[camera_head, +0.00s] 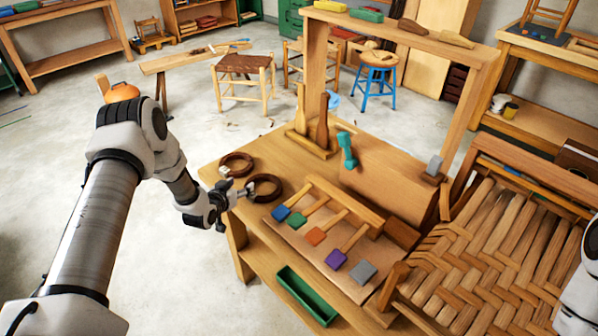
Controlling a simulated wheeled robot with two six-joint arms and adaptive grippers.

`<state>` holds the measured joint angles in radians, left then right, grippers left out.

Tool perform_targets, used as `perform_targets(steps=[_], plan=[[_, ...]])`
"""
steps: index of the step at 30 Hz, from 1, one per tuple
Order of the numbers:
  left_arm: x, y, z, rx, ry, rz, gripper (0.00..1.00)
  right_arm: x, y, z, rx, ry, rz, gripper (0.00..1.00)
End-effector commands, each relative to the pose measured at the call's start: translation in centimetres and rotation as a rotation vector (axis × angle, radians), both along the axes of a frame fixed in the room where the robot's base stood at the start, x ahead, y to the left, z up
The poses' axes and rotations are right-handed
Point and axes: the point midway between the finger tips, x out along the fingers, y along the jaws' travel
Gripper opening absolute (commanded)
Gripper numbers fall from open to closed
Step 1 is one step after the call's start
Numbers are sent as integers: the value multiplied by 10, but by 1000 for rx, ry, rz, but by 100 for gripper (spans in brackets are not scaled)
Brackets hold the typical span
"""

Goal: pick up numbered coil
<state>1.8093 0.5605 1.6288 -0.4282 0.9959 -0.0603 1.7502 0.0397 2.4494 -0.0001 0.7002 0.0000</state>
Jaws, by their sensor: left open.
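Two dark brown coils lie at the left end of the wooden workbench (222,150). The farther coil (238,159) has a small pale piece at its left side, possibly a tag; no number is readable. The nearer coil (267,178) lies just to its right and closer to me. My left gripper (238,191) is open at the bench's left edge, with its fingers beside the nearer coil's left side. I cannot tell whether they touch it. My right gripper is out of view; only part of my right arm shows at the right edge.
A rack of colored-ended tools (315,236) lies right of the coils. Wooden pieces (322,123) stand upright behind, near a teal tool (347,150). A woven bark seat (490,250) is at the right. A green tray (306,296) sits low in front.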

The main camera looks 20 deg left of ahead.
Motion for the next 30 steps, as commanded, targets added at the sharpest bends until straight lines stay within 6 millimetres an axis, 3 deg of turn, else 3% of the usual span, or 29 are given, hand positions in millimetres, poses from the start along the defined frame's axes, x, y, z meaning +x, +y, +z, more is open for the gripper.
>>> perform_targets(steps=[13, 21, 22, 27, 30], plan=[[57, -3, -34, 2, 0, -3, 60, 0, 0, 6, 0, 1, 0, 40], [65, -2, -38, -1, 2, -2, 60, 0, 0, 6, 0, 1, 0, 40], [65, -2, -38, -2, 2, -1, 56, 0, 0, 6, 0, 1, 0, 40], [65, -2, -38, -1, 2, -2, 0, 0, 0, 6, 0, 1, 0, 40], [65, -2, -38, -1, 3, -2, 0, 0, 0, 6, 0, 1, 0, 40]])
